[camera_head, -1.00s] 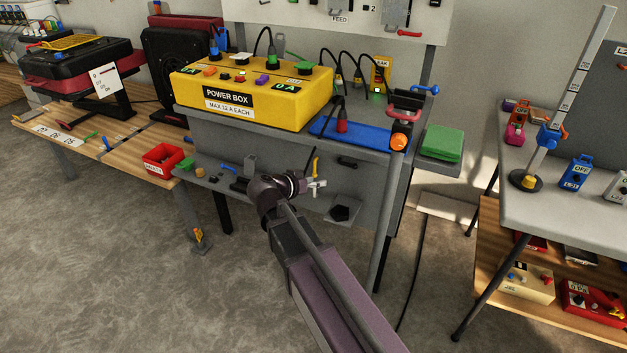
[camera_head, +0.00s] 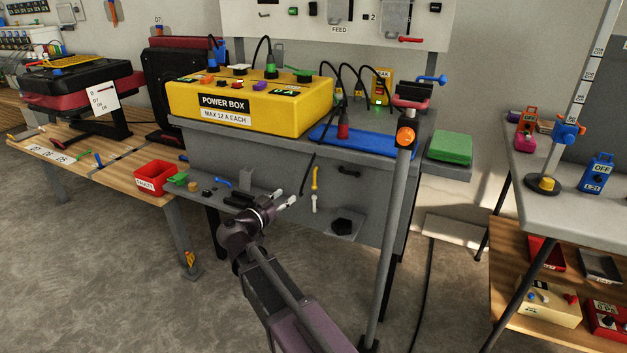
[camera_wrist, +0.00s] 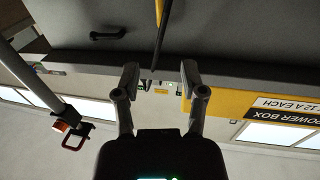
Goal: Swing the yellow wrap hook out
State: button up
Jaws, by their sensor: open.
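The yellow wrap hook (camera_head: 315,178) is a slim upright piece on the grey front panel of the bench, with a similar white piece (camera_head: 314,203) just below it. In the wrist view, part of the yellow hook (camera_wrist: 159,11) shows at the top edge, beyond the fingers. My gripper (camera_head: 286,201) is open and empty, a little left of the hook in the head view and apart from it. In the wrist view its fingertips (camera_wrist: 160,76) stand spread. A dark cord (camera_wrist: 159,45) appears between and beyond them; I cannot tell its depth.
The yellow power box (camera_head: 250,103) and a blue mat (camera_head: 365,142) sit on the bench top. A grey post (camera_head: 393,220) with an orange button stands right of the panel. A black handle (camera_head: 348,171) is on the panel. A red bin (camera_head: 155,178) is at left.

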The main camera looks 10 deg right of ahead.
aim_at(315, 178)
jog(key=shift+w+d, duration=0.1)
jog(key=shift+w, duration=0.05)
jog(key=x, duration=1.3)
jog(key=shift+d, duration=0.2)
jog(key=shift+w, duration=0.15)
grip_shut()
